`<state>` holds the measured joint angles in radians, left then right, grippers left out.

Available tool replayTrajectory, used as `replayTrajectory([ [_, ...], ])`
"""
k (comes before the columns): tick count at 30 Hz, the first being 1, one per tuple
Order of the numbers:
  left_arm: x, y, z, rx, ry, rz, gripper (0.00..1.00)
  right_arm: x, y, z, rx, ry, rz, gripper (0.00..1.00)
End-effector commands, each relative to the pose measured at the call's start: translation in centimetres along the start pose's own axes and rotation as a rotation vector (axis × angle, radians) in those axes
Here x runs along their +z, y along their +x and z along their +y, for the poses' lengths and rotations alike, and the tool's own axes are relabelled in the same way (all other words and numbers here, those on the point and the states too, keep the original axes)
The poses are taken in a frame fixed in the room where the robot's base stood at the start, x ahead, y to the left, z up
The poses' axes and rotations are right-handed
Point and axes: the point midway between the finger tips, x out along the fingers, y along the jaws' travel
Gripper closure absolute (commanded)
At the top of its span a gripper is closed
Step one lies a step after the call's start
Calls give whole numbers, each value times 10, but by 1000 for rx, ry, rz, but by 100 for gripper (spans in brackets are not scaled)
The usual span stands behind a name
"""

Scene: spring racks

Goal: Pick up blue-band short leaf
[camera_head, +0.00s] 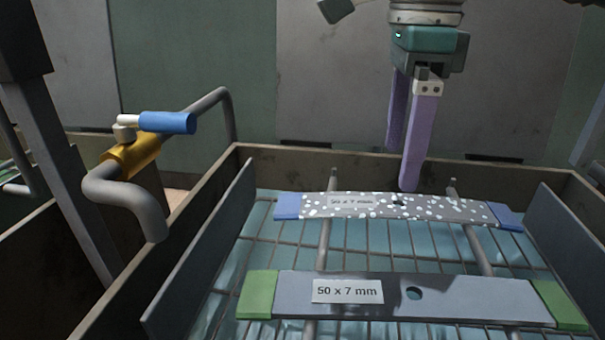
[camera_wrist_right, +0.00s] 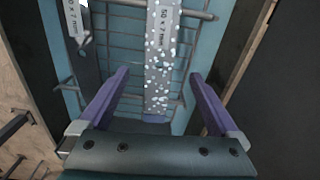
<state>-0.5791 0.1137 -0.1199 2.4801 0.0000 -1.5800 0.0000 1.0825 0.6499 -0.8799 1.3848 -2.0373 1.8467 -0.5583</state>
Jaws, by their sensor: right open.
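The blue-band short leaf (camera_head: 440,208) is a flat grey bar with white speckles and blue ends. It lies across the wire rack in the tank, with a "50 x 7 mm" label and a small hole. In the right wrist view the speckled leaf (camera_wrist_right: 160,65) runs between my fingers, blue end nearest. My right gripper (camera_head: 404,170) points down with two purple fingers, open and empty, above the leaf. It also shows in the right wrist view (camera_wrist_right: 158,75), fingers apart on either side of the leaf. My left gripper is not in view.
A longer grey leaf with green ends (camera_head: 460,299) lies in front of it, also labelled "50 x 7 mm". Grey side plates (camera_head: 205,250) and the tank rim (camera_head: 400,160) bound the rack. A pipe with a blue-handled valve (camera_head: 166,123) stands at the left.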

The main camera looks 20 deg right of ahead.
Motion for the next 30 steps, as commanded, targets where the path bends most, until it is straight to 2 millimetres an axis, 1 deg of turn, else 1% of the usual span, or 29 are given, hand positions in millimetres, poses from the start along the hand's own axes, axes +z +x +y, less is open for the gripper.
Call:
replayTrajectory([
  [1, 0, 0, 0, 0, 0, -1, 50, 0, 7, 1, 2, 0, 0, 3],
  [5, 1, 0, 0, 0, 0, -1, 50, 0, 17, 1, 2, -2, -2, 3],
  [8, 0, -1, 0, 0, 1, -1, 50, -2, 30, 2, 4, -2, -2, 3],
  [12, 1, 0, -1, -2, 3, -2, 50, -4, 54, 2, 4, -1, -2, 3],
  [15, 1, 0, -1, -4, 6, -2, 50, -4, 64, 2, 3, -1, -3, 3],
  [23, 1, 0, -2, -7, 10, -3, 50, -3, 66, 1, 0, -3, -4, 3],
  [30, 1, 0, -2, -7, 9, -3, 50, -3, 66, 1, 0, -2, -4, 28],
])
